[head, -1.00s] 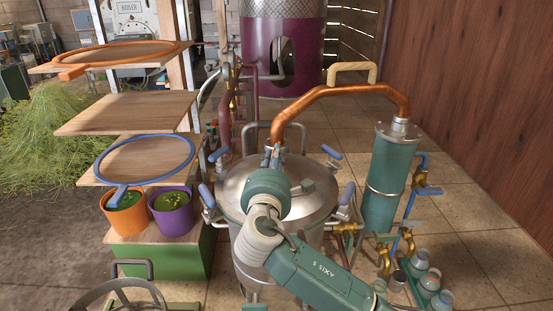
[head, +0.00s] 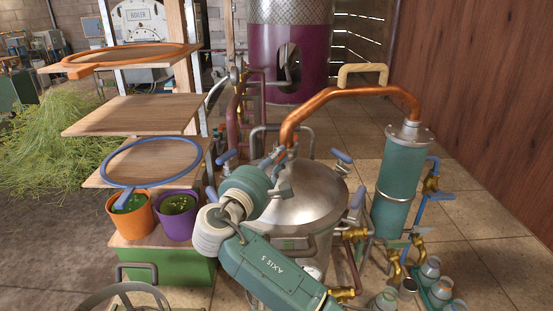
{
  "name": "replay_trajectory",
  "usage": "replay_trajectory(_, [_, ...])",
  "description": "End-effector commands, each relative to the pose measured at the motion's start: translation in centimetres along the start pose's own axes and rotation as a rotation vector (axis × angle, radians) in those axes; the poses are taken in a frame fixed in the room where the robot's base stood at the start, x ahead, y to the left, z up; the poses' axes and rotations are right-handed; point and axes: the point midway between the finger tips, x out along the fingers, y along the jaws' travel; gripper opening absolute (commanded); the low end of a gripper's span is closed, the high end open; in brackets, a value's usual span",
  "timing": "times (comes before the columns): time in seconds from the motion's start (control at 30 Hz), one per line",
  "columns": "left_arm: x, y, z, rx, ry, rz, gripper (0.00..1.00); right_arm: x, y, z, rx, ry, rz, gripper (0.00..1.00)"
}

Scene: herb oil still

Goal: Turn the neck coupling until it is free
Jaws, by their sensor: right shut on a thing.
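The steel still pot (head: 318,205) stands in the middle with its domed lid. A copper swan-neck pipe (head: 340,92) rises from the lid and runs right to the green condenser (head: 397,178). The neck coupling (head: 290,149) is at the foot of this pipe, mostly hidden behind my gripper. My right gripper (head: 280,156) is shut on the neck coupling. Its wrist and arm reach in from below, tilted to the left of the neck, and cover part of the lid. My left gripper is not in view.
Blue-handled lid clamps (head: 341,156) ring the pot. Shelves with a blue hoop (head: 150,142), an orange pot (head: 130,214) and a purple pot (head: 178,213) stand close on the left. Brass taps (head: 394,257) and several jars (head: 430,268) are at lower right.

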Motion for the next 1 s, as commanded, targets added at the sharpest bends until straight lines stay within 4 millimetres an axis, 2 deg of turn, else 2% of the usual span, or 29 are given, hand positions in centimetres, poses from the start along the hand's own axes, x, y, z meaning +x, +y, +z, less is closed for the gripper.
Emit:
replay_trajectory(0.07, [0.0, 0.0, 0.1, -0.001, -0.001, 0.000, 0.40, 0.1, 0.2, 0.2, 0.002, -0.003, 0.004, 0.00])
replay_trajectory(0.1, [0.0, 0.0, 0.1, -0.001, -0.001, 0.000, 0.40, 0.1, 0.2, 0.2, 0.002, -0.003, 0.004, 0.18])
replay_trajectory(0.2, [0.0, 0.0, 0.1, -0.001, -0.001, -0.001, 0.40, 0.1, 0.1, 0.2, 0.001, -0.003, 0.003, 0.33])
replay_trajectory(0.57, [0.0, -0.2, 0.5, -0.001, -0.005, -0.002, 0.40, 0.0, 0.5, 0.5, 0.001, -0.001, 0.002, 0.33])
replay_trajectory(1.0, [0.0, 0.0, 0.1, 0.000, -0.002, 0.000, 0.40, 0.0, 6.1, 5.8, 0.004, -0.001, 0.004, 0.33])
